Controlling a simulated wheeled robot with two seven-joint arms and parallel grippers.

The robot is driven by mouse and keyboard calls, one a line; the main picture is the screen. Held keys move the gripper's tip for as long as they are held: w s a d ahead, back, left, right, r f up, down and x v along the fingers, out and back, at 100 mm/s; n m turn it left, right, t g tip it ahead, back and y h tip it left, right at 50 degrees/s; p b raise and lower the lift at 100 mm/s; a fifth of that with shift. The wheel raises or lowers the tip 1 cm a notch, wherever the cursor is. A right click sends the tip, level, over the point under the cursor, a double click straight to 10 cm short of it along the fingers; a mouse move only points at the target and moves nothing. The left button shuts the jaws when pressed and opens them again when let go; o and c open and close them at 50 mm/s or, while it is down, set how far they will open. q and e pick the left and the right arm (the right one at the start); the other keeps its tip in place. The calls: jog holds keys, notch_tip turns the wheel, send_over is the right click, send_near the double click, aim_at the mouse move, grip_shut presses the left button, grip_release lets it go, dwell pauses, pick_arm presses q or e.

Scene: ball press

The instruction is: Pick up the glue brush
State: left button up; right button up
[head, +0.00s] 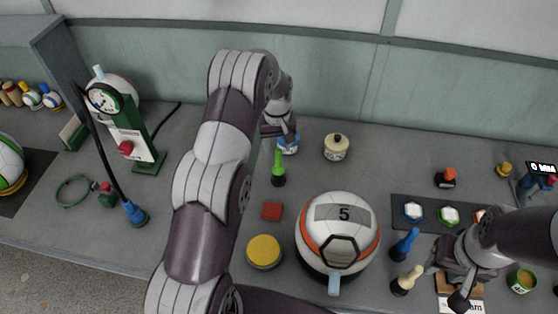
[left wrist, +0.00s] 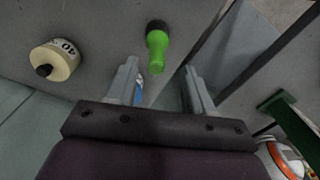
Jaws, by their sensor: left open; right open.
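A green-handled tool (head: 278,168) with a dark base stands on the bench beside my left arm. In the left wrist view the green tool (left wrist: 157,50) lies ahead of the fingers, untouched. A blue-handled tool (head: 404,245) and a cream-handled tool (head: 405,282) stand at the right. I cannot tell by looks which one is the glue brush. My left gripper (head: 283,137) is open above a blue-and-white item (head: 289,148), behind the green tool; its fingers also show in the left wrist view (left wrist: 161,70). My right gripper (head: 445,284) is open near the cream-handled tool, partly hidden by its arm.
A ball marked 5 (head: 343,213) sits in the middle front. Near it are a yellow-lidded tub (head: 264,252), a red block (head: 272,211) and a cream pot (head: 336,147). A green gauge stand (head: 142,140) and blue-ended hose are left. A dark mat (head: 430,228) holds small pots.

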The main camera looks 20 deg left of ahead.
aim_at(279, 166)
pick_arm(q)
jog(key=f+p, duration=0.1)
jog(key=f, duration=0.2)
jog(key=f+p, duration=0.1)
jog(key=f, duration=0.3)
jog(key=shift+w+d+f+p, duration=0.15)
jog(key=shift+w+p, duration=0.05)
jog(key=shift+p, duration=0.2)
jog(key=shift+f, duration=0.2)
jog(key=shift+r, duration=0.1)
grip_shut()
